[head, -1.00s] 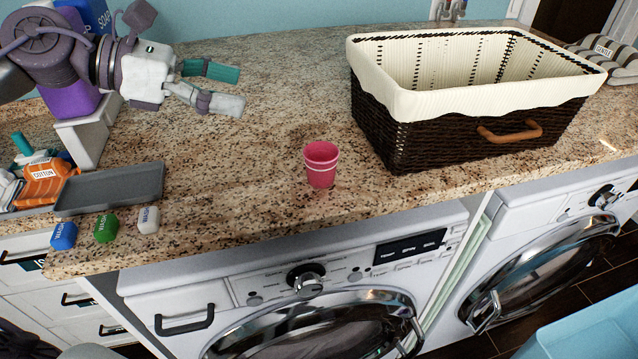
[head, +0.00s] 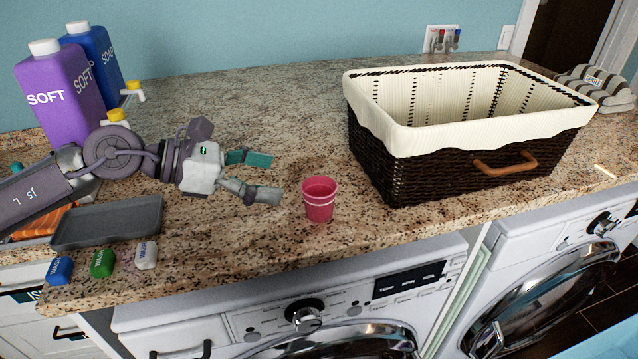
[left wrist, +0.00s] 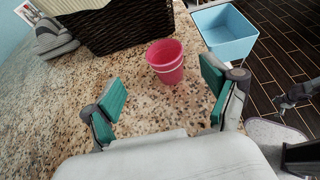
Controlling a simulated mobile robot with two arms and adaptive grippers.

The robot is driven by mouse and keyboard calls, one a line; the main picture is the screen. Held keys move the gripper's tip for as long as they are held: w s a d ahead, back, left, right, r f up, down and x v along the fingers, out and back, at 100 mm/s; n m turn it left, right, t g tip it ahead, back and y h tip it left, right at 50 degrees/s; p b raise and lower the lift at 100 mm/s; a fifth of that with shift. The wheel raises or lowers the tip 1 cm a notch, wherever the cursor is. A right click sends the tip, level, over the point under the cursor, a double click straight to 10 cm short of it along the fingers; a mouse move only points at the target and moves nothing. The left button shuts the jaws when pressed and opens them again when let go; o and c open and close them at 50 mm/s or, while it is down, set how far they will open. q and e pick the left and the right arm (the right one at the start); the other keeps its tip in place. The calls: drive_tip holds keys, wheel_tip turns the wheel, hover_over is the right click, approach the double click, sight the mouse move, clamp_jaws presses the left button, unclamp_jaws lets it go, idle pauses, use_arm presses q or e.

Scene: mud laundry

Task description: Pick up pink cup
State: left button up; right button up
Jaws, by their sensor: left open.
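The pink cup (head: 320,200) stands upright on the granite counter, left of the wicker basket's front corner. In the left wrist view the cup (left wrist: 166,62) is ahead of my fingers, roughly between their lines but beyond the tips. My left gripper (head: 262,175) is open and empty, low over the counter and just left of the cup, with its fingers pointing right toward it. Its green-padded fingertips (left wrist: 163,85) show in the left wrist view, apart from the cup.
A dark wicker basket (head: 450,168) with a cream liner stands right of the cup. A grey tray (head: 110,222), several small wash bottles (head: 103,263) and large soap bottles (head: 62,95) are at the left. The counter's front edge lies close below the cup.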

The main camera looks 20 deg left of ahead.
sight(321, 189)
use_arm(q)
drive_tip(key=p+x, duration=0.1)
drive_tip(key=x, duration=0.3)
drive_tip(key=shift+r+p, duration=0.1)
drive_tip(key=shift+p, duration=0.3)
drive_tip(key=p+x, duration=0.1)
drive_tip(key=x, duration=0.1)
drive_tip(key=p+x, duration=0.2)
drive_tip(key=shift+s+d+f, duration=0.2)
drive_tip(key=shift+d+f, duration=0.1)
drive_tip(key=shift+d, duration=0.05)
drive_tip(key=shift+w+d+f+p, duration=0.25)
drive_tip(key=shift+d+f+p, duration=0.05)
drive_tip(key=shift+f, duration=0.05)
drive_tip(key=shift+s+a, duration=0.1)
drive_tip(key=shift+c, duration=1.3)
drive_tip(key=c, duration=0.8)
